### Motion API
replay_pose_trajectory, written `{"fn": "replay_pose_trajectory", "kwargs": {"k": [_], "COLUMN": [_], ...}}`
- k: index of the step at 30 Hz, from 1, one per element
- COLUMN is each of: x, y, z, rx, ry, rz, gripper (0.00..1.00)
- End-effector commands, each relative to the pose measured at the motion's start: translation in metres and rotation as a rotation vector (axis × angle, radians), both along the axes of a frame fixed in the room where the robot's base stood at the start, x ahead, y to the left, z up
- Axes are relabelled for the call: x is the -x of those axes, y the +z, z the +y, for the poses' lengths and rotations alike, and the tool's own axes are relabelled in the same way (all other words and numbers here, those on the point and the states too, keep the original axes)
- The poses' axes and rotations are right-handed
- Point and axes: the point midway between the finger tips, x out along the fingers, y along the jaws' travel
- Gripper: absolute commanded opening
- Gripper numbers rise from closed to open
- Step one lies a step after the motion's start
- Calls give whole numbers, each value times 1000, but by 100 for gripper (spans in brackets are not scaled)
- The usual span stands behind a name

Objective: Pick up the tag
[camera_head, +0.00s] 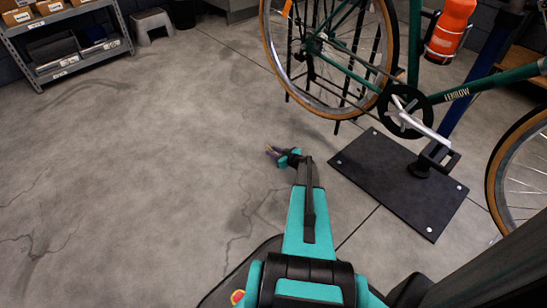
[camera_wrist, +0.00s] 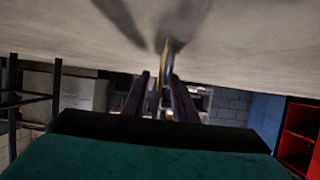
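My gripper (camera_head: 272,150) is low over the bare floor in the head view, with its dark fingers pointing left. In the wrist view, the fingers (camera_wrist: 160,88) stand apart, with a visible gap between them. A thin tan-edged piece (camera_wrist: 169,50), seen nearly edge-on, lies between and beyond the fingertips, close to the right finger. It may be the tag, but its face is hidden. A small tan spot also shows at the fingertips in the head view. A small orange piece (camera_head: 287,8) shows at the top of the bike's left wheel; I cannot tell what it is.
A green bike (camera_head: 455,94) stands over a black base plate (camera_head: 400,180) to the right of my arm. A grey shelf (camera_head: 70,68) with boxes and a stool (camera_head: 152,24) stand at the back left. The floor (camera_head: 130,170) left of my gripper is clear.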

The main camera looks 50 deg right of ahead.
Motion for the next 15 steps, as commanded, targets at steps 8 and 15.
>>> {"fn": "replay_pose_trajectory", "kwargs": {"k": [8,15], "x": [-28,-30], "y": [-14,-13], "z": [-2,-2], "rx": [-1,-1], "ry": [1,-1], "rz": [0,0], "gripper": [26,26]}}
